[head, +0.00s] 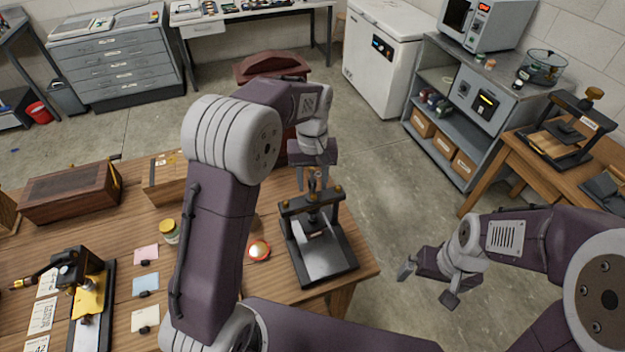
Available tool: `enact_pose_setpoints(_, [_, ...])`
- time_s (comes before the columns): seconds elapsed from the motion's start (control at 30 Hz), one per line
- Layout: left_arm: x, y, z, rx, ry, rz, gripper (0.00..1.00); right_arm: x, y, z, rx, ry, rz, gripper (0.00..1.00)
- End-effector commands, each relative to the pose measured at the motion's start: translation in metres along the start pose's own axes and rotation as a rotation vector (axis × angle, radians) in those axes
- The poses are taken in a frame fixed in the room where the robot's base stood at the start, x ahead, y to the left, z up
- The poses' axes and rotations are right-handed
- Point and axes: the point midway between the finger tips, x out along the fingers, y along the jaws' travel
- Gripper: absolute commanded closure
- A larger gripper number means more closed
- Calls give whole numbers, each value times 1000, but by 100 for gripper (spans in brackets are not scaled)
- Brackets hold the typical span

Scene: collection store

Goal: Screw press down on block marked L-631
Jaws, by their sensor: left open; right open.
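A small black screw press (322,262) with brass knobs and a grey base plate stands near the right end of the wooden table. My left gripper (316,183) points down at the top of its screw, with its fingers on either side of the handle area; whether they touch it I cannot tell. It is open. A second black press (561,140) with a brass knob stands on the side table at right and carries a pale label too small to read. No block with a readable L-631 mark shows. My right gripper (428,283) is open and empty over the floor.
On the wooden table (270,293) are a round red-rimmed tin (258,249), a jar (170,231), coloured cards (146,285), a brass instrument (88,295) and a dark wooden box (70,190). A grey shelf unit (455,150) stands behind. Floor between the tables is clear.

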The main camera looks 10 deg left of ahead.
Motion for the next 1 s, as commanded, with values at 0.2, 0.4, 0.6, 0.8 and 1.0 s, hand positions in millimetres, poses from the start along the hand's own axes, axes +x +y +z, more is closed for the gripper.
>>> enact_pose_setpoints(0.2, [0,0,0,0,0,0,93,0,0,0,0,0,0,0])
enact_pose_setpoints(0.4, [-2,0,0,24,0,0,100,-3,0,0,0,0,0,0])
enact_pose_setpoints(0.6, [-3,-2,0,218,-1,-1,100,-16,0,-2,0,0,0,0])
enact_pose_setpoints(0.8, [-1,-3,-1,262,1,0,100,-15,0,-2,0,0,0,0])
enact_pose_setpoints(1.0, [-1,-3,-1,260,2,0,62,-15,0,-2,0,0,0,0])
